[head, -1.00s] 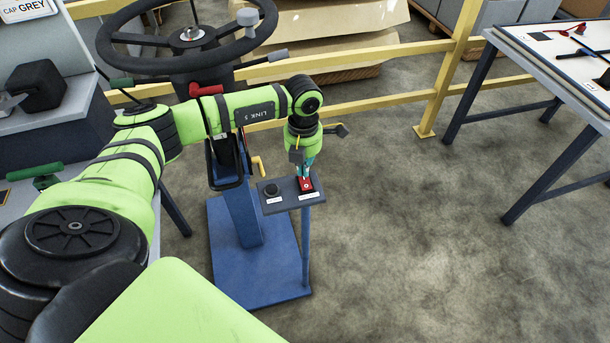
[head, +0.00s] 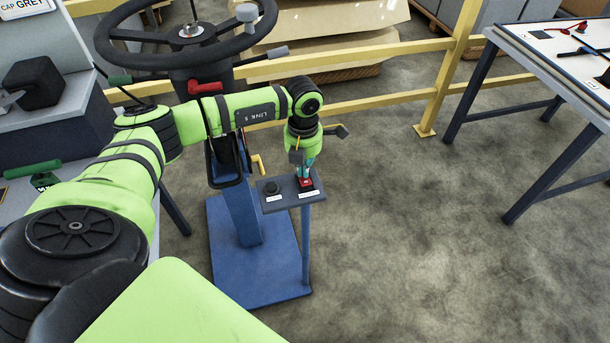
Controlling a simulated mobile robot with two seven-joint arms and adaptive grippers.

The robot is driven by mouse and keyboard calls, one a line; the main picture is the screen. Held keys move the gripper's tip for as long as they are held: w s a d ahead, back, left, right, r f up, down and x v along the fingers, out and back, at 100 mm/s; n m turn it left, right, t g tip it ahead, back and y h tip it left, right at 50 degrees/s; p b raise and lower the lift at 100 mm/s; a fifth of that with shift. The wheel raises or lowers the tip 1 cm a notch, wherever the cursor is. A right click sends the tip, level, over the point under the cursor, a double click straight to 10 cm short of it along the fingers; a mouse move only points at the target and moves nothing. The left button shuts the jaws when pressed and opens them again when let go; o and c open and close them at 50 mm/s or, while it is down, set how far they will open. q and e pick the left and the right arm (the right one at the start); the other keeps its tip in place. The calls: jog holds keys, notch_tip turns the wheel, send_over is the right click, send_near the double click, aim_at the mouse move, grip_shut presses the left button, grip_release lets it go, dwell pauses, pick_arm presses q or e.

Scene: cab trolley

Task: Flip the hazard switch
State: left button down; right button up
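The hazard switch (head: 305,183) is a small red rocker in a dark frame. It sits on the right half of a small grey panel (head: 284,203) on a blue post. My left gripper (head: 307,176) points down at the switch, its teal fingertips at the rocker's far side. They seem to touch it or hover just above it. The fingers are too small and overlapped to tell whether they are open or shut. Part of the rocker is hidden behind them. My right gripper is out of view.
A round black knob (head: 271,188) sits on the panel's left half. A steering wheel (head: 190,35) and a red-handled lever (head: 205,88) stand behind my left arm. A yellow rail (head: 375,98) runs behind. A table (head: 550,70) is at right; the floor between is clear.

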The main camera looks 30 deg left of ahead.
pick_arm(q)
jog(key=shift+r+p, duration=2.35)
jog(key=shift+r, duration=1.15)
jog(key=shift+f, duration=0.1)
